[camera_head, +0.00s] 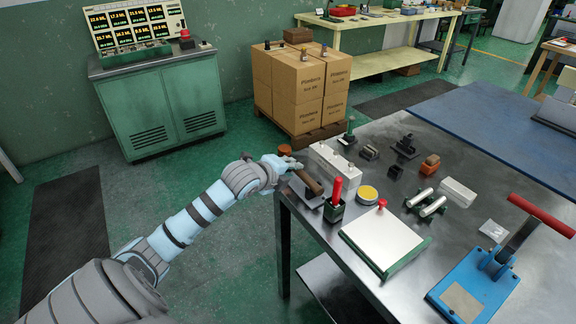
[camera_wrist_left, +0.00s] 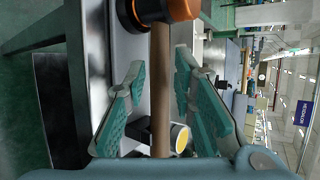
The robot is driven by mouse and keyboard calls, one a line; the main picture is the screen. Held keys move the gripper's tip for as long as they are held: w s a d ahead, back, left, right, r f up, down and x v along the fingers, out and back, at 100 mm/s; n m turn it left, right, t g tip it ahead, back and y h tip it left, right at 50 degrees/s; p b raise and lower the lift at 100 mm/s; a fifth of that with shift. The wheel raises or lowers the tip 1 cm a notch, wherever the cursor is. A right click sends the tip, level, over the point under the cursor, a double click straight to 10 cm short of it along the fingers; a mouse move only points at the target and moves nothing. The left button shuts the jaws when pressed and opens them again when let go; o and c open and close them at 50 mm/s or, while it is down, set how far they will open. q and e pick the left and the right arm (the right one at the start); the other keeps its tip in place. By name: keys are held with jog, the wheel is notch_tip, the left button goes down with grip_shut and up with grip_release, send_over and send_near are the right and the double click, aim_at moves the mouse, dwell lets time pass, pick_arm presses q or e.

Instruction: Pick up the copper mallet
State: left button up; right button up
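The copper mallet has an orange-copper head (camera_head: 285,150) and a brown wooden handle (camera_head: 308,183) at the left corner of the metal workbench (camera_head: 380,150). My left gripper (camera_head: 291,166) is at the mallet, near its head end. In the left wrist view, the handle (camera_wrist_left: 160,95) runs between the two teal-padded fingers (camera_wrist_left: 159,75), with narrow gaps seen on both sides. The fingers look open around it. The copper head (camera_wrist_left: 183,9) is cut off at the top edge of that view. My right gripper is not in view.
Close by are a white block (camera_head: 331,163), a dark cup with a red-handled tool (camera_head: 335,208) and a yellow-topped round tin (camera_head: 367,194). A white plate (camera_head: 383,238) and a blue press (camera_head: 475,287) stand nearer. Cartons (camera_head: 300,85) stand behind the bench.

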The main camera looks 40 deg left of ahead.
pick_arm(q)
jog(key=b+x, duration=0.1)
jog(key=x, duration=0.3)
jog(key=shift+d, duration=0.1)
jog(key=shift+w+f, duration=0.15)
jog(key=shift+w, duration=0.05)
grip_shut()
notch_tip(320, 180, up, 20)
jog(key=p, duration=0.4)
